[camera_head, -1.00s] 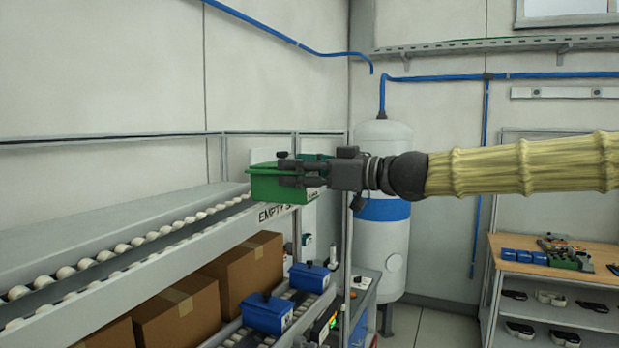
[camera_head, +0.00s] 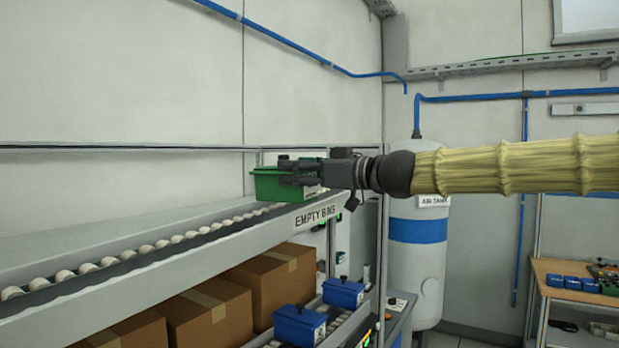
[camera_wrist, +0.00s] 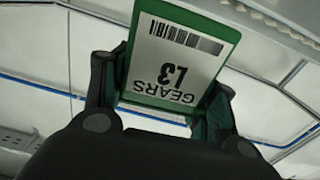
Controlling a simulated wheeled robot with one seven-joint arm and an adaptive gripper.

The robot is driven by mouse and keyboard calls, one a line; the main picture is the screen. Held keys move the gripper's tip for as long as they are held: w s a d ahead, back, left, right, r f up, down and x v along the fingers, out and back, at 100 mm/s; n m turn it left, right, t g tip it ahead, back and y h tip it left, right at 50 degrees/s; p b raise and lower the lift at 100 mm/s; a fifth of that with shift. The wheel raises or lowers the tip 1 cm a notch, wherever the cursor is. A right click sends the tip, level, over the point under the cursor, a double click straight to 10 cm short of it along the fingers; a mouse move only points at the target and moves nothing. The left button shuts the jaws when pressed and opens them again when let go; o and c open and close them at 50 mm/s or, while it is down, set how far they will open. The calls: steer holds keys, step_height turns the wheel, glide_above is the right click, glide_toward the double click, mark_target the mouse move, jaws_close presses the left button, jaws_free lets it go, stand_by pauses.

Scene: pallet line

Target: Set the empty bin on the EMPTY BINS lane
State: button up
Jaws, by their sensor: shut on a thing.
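The green bin (camera_head: 272,186) is at the far right end of the upper roller lane (camera_head: 150,247), which carries an EMPTY BINS sign (camera_head: 315,215). My gripper (camera_head: 290,172) is shut on the bin from the right side. In the wrist view my gripper's fingers (camera_wrist: 165,112) lie either side of the bin's labelled face (camera_wrist: 180,55), which reads GEARS L3. The bin looks upright, at or just above the rollers; I cannot tell whether it touches them. The inside of the bin is hidden.
Cardboard boxes (camera_head: 272,285) and blue lidded bins (camera_head: 300,325) stand on the level below. An air tank (camera_head: 416,260) stands right of the rack, and a wooden workbench (camera_head: 560,270) is further right. The upper lane's rollers left of the bin are clear.

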steer(key=shift+b+x, duration=0.45)
steer(key=shift+x, duration=1.5)
steer(key=shift+f+b, duration=1.15)
steer(key=shift+f, duration=0.2)
steer(key=o, duration=1.4)
steer(key=shift+o, duration=0.2)
steer(key=shift+d, duration=0.15)
steer(key=v, duration=1.2)
